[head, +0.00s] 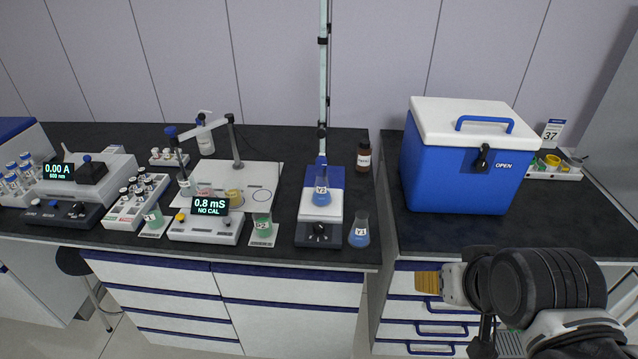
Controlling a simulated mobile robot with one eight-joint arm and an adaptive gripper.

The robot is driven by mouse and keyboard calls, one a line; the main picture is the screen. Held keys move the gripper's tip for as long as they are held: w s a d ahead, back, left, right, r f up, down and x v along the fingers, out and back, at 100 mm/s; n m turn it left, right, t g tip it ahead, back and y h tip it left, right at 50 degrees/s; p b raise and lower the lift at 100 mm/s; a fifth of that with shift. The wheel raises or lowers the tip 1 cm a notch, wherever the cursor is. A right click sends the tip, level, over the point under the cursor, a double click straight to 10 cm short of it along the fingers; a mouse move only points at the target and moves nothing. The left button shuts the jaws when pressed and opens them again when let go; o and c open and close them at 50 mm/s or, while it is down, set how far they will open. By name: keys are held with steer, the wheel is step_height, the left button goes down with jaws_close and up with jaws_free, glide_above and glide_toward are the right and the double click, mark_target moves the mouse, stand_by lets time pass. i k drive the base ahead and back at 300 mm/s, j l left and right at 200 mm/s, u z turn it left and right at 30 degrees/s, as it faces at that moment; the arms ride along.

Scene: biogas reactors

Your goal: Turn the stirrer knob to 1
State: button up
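The stirrer (304,222) stands near the front edge of the left bench, with a white top plate and a dark front panel. Its black knob (320,232) is on that front panel; the setting it points to is too small to read. A flask with blue liquid (322,194) stands on the stirrer's plate. My gripper (428,281) is at the lower right, in front of the right bench's drawers. It is apart from the stirrer, to the right of and below the knob in the picture. Its fingers are seen edge-on, so their opening is unclear.
Another blue flask (359,232) stands close to the right of the stirrer. A conductivity meter (205,228) and a green beaker (262,226) are to its left. A brown bottle (363,158) stands behind. A blue cooler box (455,170) is on the right bench.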

mark_target(318, 227)
steer(key=i+j+u, duration=0.1)
steer(key=u, duration=0.25)
steer(key=i+u, duration=0.15)
steer(key=u, duration=0.2)
steer(key=i+j+u, duration=0.1)
steer(key=u, duration=0.25)
